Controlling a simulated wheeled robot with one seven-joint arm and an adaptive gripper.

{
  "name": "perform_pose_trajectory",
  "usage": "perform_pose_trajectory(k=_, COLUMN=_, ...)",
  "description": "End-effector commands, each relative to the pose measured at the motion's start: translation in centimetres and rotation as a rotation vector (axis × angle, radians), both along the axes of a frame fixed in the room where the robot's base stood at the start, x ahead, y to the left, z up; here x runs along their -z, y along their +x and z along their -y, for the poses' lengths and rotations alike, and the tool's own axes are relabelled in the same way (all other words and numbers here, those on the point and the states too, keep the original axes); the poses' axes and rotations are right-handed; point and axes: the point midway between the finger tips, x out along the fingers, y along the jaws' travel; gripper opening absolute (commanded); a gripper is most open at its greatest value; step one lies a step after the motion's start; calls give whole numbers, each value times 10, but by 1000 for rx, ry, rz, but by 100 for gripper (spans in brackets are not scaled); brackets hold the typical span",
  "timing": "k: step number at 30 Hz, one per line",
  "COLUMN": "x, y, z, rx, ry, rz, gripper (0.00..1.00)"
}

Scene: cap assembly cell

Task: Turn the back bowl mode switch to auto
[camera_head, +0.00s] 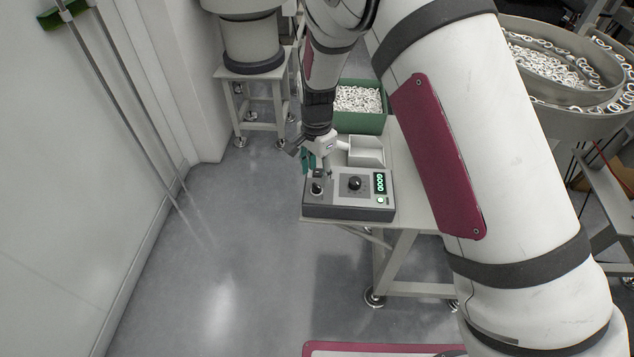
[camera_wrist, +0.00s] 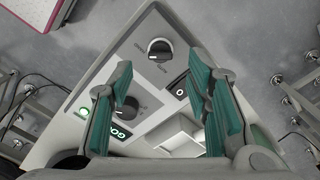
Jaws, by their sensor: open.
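A grey control box (camera_head: 347,211) sits at the front edge of a small table. At its left end is a black rotary switch (camera_head: 317,188), which also shows ahead of the fingers in the wrist view (camera_wrist: 160,49). My gripper (camera_head: 318,168) is over the left end of the box, pointing down. In the wrist view its green-padded fingers (camera_wrist: 163,85) are apart, with nothing between them.
A bowl (camera_head: 568,95) stands right.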

Motion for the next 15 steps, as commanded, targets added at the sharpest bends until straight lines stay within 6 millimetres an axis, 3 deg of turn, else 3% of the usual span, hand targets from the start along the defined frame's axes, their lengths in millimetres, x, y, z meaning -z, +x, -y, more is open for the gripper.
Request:
perform_pose_trajectory(k=6, x=35, y=0, z=0, rx=-1, ry=-1, rz=-1, gripper=44)
perform_pose_trajectory(k=15, x=51, y=0, z=0, rx=-1, ry=1, rz=1, gripper=44)
